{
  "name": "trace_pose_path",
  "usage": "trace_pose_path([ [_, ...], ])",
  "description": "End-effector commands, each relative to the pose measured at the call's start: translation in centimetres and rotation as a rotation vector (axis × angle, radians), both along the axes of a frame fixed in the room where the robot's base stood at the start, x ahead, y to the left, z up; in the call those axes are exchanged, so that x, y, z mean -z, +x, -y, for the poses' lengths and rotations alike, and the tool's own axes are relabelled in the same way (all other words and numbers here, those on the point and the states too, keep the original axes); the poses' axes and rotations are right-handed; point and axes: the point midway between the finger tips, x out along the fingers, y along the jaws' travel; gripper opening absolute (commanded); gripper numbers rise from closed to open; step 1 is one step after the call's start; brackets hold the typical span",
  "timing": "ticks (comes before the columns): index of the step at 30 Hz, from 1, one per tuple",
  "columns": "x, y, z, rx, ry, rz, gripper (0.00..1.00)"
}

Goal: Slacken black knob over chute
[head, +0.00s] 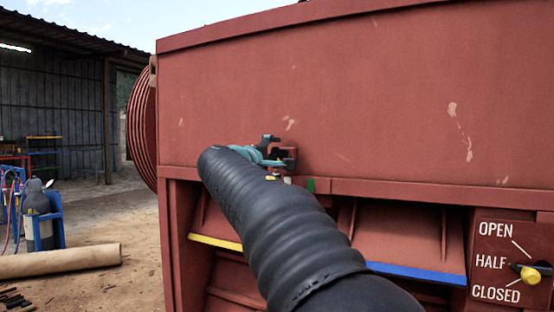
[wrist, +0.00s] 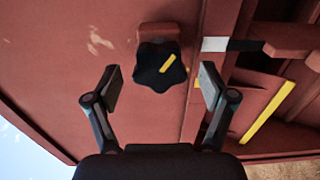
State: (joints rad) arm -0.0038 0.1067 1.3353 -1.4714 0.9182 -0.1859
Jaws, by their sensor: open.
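The black knob (wrist: 155,66) is star-shaped with a yellow mark on its face. It sits on a red block (wrist: 158,31) on the red crusher panel in the wrist view. My gripper (wrist: 160,78) is open, with one finger on each side of the knob; I see gaps on both sides and no contact. In the head view, my gripper (head: 268,152) is up against the red panel, and my dark arm hides part of that area. Below it is a chute with a yellow-edged lip (head: 215,242), whose yellow strip (wrist: 268,112) also shows in the wrist view.
A second chute with a blue-edged lip (head: 415,273) lies to the right. A plate marked OPEN, HALF, CLOSED (head: 497,262) carries a yellow-tipped lever (head: 530,275). A red ribbed wheel (head: 142,127) is at the left. Open ground with a pipe (head: 60,261) lies further left.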

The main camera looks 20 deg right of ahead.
Motion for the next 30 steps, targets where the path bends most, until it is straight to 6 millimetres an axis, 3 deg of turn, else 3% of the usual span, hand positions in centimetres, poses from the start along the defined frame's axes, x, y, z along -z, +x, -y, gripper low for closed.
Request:
trace_pose_path([
  [9,-0.1,-4.0,-5.0,-0.003,0.000,0.000,0.82],
  [15,0.0,-5.6,-7.1,-0.001,0.000,0.000,0.82],
  [30,0.0,-6.2,-7.7,0.002,0.000,0.000,0.82],
])
